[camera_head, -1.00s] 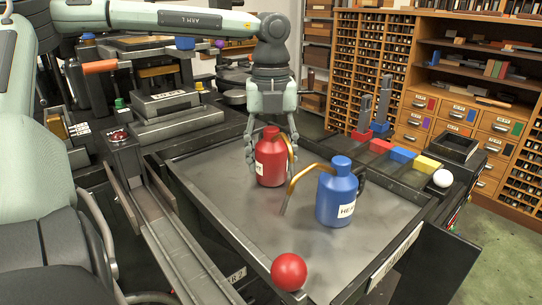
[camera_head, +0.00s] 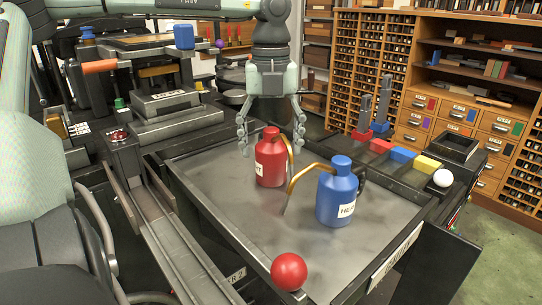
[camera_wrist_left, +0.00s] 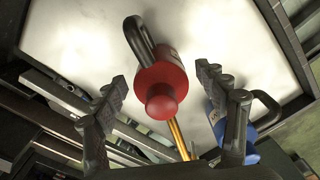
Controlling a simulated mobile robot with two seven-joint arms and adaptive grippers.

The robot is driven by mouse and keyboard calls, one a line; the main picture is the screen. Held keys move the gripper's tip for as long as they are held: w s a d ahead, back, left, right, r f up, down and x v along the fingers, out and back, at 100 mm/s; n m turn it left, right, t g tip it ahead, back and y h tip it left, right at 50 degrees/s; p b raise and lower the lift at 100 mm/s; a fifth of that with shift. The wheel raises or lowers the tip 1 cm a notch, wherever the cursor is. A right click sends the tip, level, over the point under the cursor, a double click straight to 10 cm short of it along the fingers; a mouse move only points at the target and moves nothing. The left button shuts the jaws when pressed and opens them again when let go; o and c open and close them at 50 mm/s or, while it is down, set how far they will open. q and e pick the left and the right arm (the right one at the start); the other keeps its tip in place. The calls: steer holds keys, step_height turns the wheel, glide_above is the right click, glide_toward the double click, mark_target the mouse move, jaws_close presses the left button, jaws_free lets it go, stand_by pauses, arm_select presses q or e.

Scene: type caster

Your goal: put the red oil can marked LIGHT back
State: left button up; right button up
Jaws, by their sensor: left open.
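The red oil can (camera_head: 270,160) stands upright on the grey metal tray (camera_head: 215,190), with a white label partly turned away; only the end of its lettering shows. In the left wrist view the red can (camera_wrist_left: 162,85) lies between the spread fingers, its black handle and brass spout visible. My left gripper (camera_head: 271,138) is open just above and around the can's top, with a finger on either side and no grip on it. The left gripper also shows in the wrist view (camera_wrist_left: 168,115). My right gripper is not in view.
A blue oil can (camera_head: 337,195) with a white label stands close on the right, its brass spout reaching towards the red can. A red ball (camera_head: 289,271) sits at the tray's front edge. Coloured blocks (camera_head: 402,154) and a white ball (camera_head: 443,178) line the right side.

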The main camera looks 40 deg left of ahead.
arm_select(q)
step_height(320, 180, up, 9)
steer(key=shift+r, duration=0.1)
stand_by(0.5)
